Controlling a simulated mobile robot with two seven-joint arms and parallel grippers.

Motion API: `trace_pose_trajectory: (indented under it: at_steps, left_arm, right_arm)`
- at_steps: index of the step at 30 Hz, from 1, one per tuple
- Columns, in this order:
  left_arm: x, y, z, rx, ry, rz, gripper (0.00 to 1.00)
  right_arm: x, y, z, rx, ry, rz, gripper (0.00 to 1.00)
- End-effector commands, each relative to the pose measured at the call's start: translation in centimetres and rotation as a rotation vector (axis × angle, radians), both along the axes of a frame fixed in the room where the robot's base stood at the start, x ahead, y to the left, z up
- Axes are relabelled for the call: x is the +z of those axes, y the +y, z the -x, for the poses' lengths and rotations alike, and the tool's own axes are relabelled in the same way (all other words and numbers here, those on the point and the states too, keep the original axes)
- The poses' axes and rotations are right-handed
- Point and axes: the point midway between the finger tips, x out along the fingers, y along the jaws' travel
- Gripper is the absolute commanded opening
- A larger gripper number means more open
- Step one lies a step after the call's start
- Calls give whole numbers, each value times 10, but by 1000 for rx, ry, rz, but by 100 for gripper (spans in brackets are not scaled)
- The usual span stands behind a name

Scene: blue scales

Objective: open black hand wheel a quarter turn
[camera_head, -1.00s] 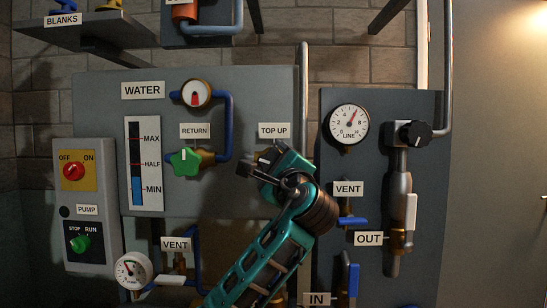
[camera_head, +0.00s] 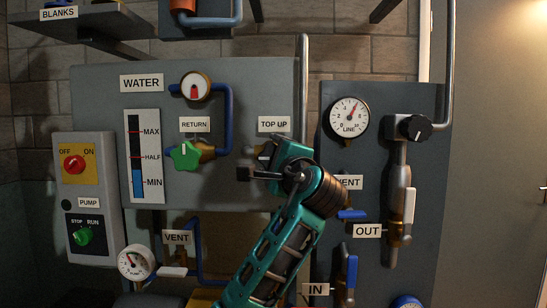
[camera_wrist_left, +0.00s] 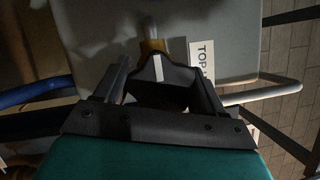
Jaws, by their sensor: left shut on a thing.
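The black hand wheel (camera_wrist_left: 158,85) has a white stripe and sits on a brass stem under the TOP UP label (camera_head: 274,124). In the left wrist view it lies between my two fingers, the stripe running nearly along the picture's vertical. In the head view my left gripper (camera_head: 257,163) is shut on the wheel and hides most of it. The teal left wrist and arm come up from below. The right gripper is not in view.
A green star wheel (camera_head: 185,156) under RETURN and a blue pipe (camera_head: 228,120) are to the left. A vertical grey pipe (camera_head: 303,85) runs close on the right. Further right are a blue vent lever (camera_head: 352,215), the line gauge (camera_head: 349,117) and another black knob (camera_head: 414,128).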

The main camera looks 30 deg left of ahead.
Motion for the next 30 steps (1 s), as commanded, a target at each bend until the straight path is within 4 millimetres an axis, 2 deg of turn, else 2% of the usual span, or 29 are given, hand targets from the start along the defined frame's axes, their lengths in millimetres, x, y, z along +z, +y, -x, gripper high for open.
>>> trace_pose_trajectory:
  at_steps: [2, 3, 9, 16, 20, 23, 30]
  left_arm:
    - [-1, 0, 0, -1, 2, 0, 39]
    - [-1, 0, 0, -1, 2, 0, 70]
    - [-1, 0, 0, -1, 2, -1, 90]
    - [0, 0, 0, 0, 1, -2, 90]
    - [-1, -7, 4, -2, 0, -2, 90]
    - [-4, -19, 13, -5, 1, -1, 90]
    - [-11, -62, 45, -6, 1, 0, 90]
  right_arm:
    - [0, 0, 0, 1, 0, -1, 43]
    - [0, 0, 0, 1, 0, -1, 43]
    - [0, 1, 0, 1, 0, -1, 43]
    - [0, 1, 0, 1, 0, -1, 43]
    - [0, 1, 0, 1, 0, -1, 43]
    - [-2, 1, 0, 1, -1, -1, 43]
    - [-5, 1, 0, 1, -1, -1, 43]
